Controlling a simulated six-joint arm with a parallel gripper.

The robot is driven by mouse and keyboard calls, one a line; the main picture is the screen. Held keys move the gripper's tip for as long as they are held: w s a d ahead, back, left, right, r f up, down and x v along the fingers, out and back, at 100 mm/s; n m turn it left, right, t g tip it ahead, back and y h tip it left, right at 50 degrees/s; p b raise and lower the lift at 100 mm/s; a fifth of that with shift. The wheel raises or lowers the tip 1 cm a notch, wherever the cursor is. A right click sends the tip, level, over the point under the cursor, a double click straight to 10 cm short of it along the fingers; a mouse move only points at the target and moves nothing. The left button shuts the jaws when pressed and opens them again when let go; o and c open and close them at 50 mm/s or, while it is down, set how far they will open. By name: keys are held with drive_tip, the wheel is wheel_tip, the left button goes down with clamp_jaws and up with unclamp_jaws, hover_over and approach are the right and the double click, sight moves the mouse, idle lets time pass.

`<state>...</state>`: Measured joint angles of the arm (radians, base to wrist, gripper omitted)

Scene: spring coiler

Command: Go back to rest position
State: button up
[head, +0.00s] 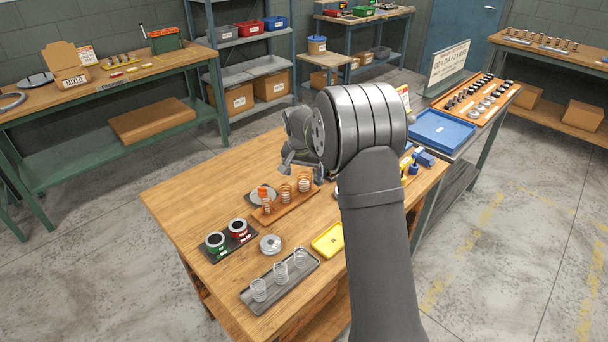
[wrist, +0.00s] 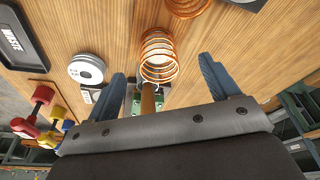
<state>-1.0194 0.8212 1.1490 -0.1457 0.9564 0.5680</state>
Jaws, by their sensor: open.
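My gripper (wrist: 162,66) shows in the wrist view with its two blue fingers wide apart. A copper spring (wrist: 158,45) appears in the gap between them, touching neither finger. A wooden bar (wrist: 148,102) shows below that spring, partly hidden by the gripper body. In the head view my arm bends over the back of the wooden workbench (head: 180,200), and its fingers are hard to make out there. Several copper springs (head: 285,194) stand on a wooden rack just below and left of my wrist.
The bench also holds a dark tray with green and red spools (head: 215,242), a silver disc (head: 270,244), a grey tray of silver springs (head: 258,308) and a yellow tray (head: 328,240). A blue tray (head: 443,132) lies on the side table. The bench's left part is bare.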

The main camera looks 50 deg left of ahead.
drive_tip(key=w+a+v, duration=0.1)
drive_tip(key=w+v, duration=0.1)
drive_tip(key=v, duration=0.7)
drive_tip(key=shift+r, duration=0.65)
drive_tip(key=shift+a, duration=0.1)
drive_tip(key=o, duration=0.4)
drive_tip(key=shift+s, duration=0.1)
drive_tip(key=shift+c, duration=0.2)
drive_tip(key=shift+o, duration=0.4)
drive_tip(key=s+d+r+n+y, duration=0.1)
drive_tip(key=s+r+n, duration=0.3)
drive_tip(key=s, duration=0.3)
drive_tip(key=s+r+n+y, duration=0.1)
drive_tip(key=s+r+n, duration=0.4)
drive_tip(key=s, duration=0.3)
drive_tip(key=shift+d+n, duration=0.35)
drive_tip(key=shift+n, duration=0.55)
drive_tip(key=s+x, duration=0.2)
drive_tip(key=x, duration=0.7)
drive_tip(key=shift+w+a+f+n+y, duration=0.15)
drive_tip(key=shift+w+a+n+y, duration=0.2)
drive_tip(key=shift+w, duration=0.2)
drive_tip(key=shift+d, duration=0.1)
